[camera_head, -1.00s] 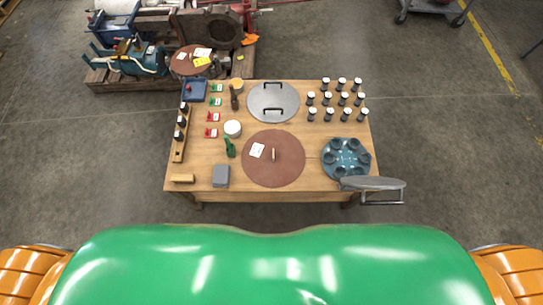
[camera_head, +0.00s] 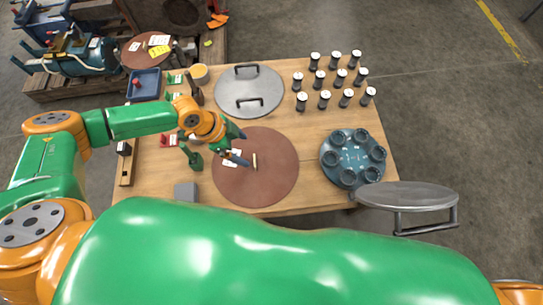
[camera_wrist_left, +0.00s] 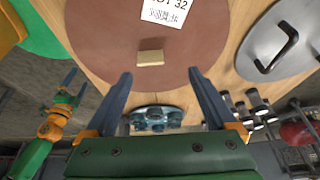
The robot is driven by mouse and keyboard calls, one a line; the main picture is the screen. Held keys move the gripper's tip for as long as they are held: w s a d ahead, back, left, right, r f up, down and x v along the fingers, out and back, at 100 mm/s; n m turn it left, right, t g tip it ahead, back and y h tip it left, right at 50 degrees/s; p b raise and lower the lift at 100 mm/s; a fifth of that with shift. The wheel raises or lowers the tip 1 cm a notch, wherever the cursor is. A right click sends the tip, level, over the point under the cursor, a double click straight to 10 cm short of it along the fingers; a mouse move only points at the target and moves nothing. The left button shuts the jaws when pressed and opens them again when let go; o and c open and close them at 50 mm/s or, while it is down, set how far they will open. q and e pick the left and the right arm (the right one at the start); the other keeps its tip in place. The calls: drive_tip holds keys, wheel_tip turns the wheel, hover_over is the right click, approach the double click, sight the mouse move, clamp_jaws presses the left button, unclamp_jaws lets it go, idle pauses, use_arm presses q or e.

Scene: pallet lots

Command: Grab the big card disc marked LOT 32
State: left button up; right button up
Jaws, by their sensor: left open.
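The big brown card disc (camera_head: 275,188) lies flat on the wooden table, near its front middle. It also fills the top of the left wrist view (camera_wrist_left: 100,35), where its white label (camera_wrist_left: 167,12) reads 32. A small pale wooden block (camera_head: 254,161) stands up at the disc's middle; it also shows in the wrist view (camera_wrist_left: 151,58). My left gripper (camera_head: 243,148) is open and empty above the disc's left part, its fingertips left of the block and partly over the label. In the wrist view my right gripper (camera_wrist_left: 70,88) hangs beside the table, small and unclear.
A grey metal disc with two handles (camera_head: 262,105) lies behind the brown disc. A blue round tray with cups (camera_head: 329,160) stands at right, near a grey round stand (camera_head: 410,196). Several dark jars stand at back right.

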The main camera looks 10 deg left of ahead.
sight(252, 160)
use_arm(q)
drive_tip(key=shift+s+f, duration=0.3)
drive_tip(key=shift+s, duration=0.1)
drive_tip(key=x, duration=0.2)
drive_tip(key=b+x, duration=0.2)
drive_tip(key=x, duration=0.1)
drive_tip(key=shift+s+d+f, duration=0.25)
drive_tip(key=shift+s+d, duration=0.05)
drive_tip(key=shift+d+f, duration=0.1)
drive_tip(key=shift+f, duration=0.15)
drive_tip(key=shift+w+r, duration=0.1)
clamp_jaws()
use_arm(e)
drive_tip(key=shift+w+d+f, duration=0.15)
drive_tip(key=shift+d+f, duration=0.1)
drive_tip(key=shift+f, duration=0.4)
drive_tip(key=shift+w+d+f, duration=0.1)
drive_tip(key=shift+d+f, duration=0.15)
drive_tip(key=shift+f, duration=0.35)
